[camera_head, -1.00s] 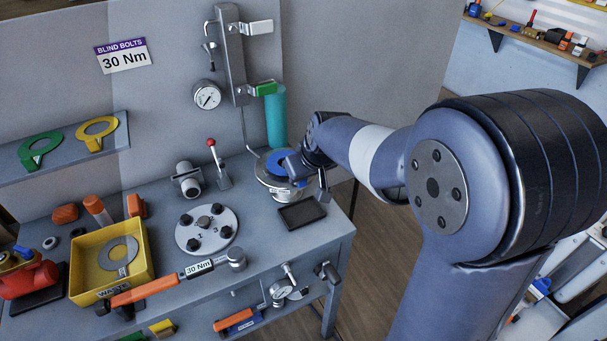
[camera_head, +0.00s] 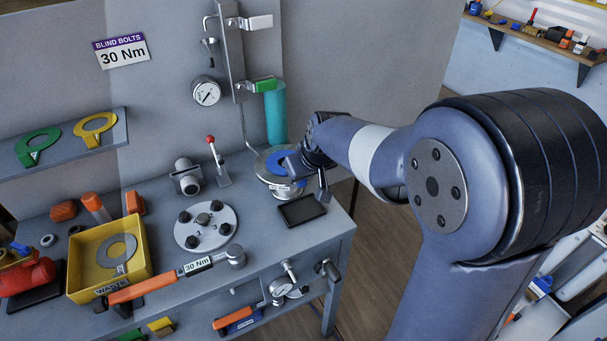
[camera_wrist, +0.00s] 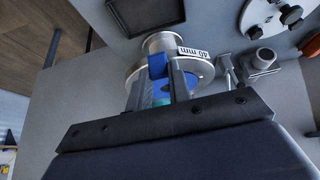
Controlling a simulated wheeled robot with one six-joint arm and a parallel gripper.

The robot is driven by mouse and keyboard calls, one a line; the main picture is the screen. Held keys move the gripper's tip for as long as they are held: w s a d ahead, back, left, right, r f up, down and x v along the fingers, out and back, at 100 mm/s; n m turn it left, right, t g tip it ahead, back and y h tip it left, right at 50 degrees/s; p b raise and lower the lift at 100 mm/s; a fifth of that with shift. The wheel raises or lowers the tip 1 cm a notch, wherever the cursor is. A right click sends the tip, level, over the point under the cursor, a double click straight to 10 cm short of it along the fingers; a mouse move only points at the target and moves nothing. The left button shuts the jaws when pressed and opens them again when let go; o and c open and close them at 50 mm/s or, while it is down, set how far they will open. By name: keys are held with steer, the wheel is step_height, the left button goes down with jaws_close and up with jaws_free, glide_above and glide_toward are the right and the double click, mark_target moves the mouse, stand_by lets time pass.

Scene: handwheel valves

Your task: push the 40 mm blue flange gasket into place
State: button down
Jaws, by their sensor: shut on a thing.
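The blue flange gasket (camera_head: 276,160) is at the round metal flange (camera_head: 262,170) at the back right of the bench. In the wrist view, the flange (camera_wrist: 205,70) carries a "40 mm" label, and a blue tab of the gasket (camera_wrist: 158,65) shows between the fingers. My gripper (camera_head: 292,167) is shut on the gasket, at the right side of the flange. It also shows in the wrist view (camera_wrist: 158,84). The fingers hide part of the gasket. I cannot tell whether it is fully seated.
A teal cylinder (camera_head: 275,115) stands behind the flange. A black tray (camera_head: 301,210) lies in front of it. A bolted disc (camera_head: 206,228), a red-knobbed lever (camera_head: 218,165) and a yellow waste bin (camera_head: 139,272) are to the left.

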steer(key=shift+f, duration=0.1)
stand_by(0.3)
steer(key=c, duration=1.2)
jaws_free()
steer(key=shift+c, duration=0.2)
steer(key=p+v, duration=0.2)
steer(key=v, duration=0.3)
steer(key=v, duration=1.1)
